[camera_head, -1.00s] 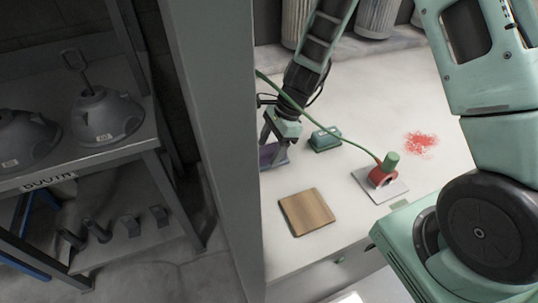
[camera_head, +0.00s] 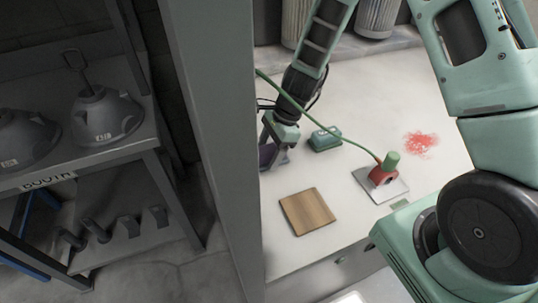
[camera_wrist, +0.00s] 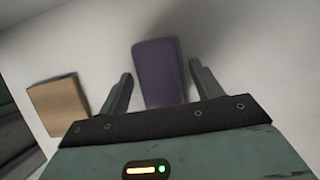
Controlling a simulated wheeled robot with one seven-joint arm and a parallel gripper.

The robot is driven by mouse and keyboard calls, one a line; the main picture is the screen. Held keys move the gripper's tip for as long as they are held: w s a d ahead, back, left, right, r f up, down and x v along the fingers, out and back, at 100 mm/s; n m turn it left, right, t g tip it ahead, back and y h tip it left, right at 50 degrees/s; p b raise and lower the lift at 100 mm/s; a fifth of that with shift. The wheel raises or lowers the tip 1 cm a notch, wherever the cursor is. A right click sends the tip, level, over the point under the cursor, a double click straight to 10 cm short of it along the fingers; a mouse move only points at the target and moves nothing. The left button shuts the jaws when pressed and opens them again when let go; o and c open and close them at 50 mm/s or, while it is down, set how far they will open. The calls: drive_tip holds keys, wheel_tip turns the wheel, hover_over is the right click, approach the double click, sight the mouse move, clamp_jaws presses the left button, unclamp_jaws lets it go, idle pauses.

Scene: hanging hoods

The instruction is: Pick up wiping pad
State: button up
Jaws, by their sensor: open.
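A flat purple pad (camera_wrist: 158,72) lies on the pale worktop. It shows between my gripper's fingers in the wrist view, and partly hidden behind the gripper in the head view (camera_head: 267,154). My gripper (camera_wrist: 161,74) is open, one finger on each side of the pad, with gaps visible on both sides. In the head view my gripper (camera_head: 277,150) is at the left part of the worktop, by the wall edge. How far the fingertips are above the worktop I cannot tell.
A teal block (camera_head: 324,139) sits just right of my gripper. A brown board (camera_head: 307,211) lies in front. A red tool with a green knob (camera_head: 384,171) stands on a grey plate, a green hose passing near my arm. A red stain (camera_head: 420,143) marks the worktop. A grey post (camera_head: 213,150) stands left.

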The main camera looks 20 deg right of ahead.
sight(269, 148)
drive_tip(key=c, duration=0.8)
wheel_tip(269, 148, up, 10)
drive_tip(key=shift+r+p, duration=0.25)
drive_tip(key=shift+p, duration=0.35)
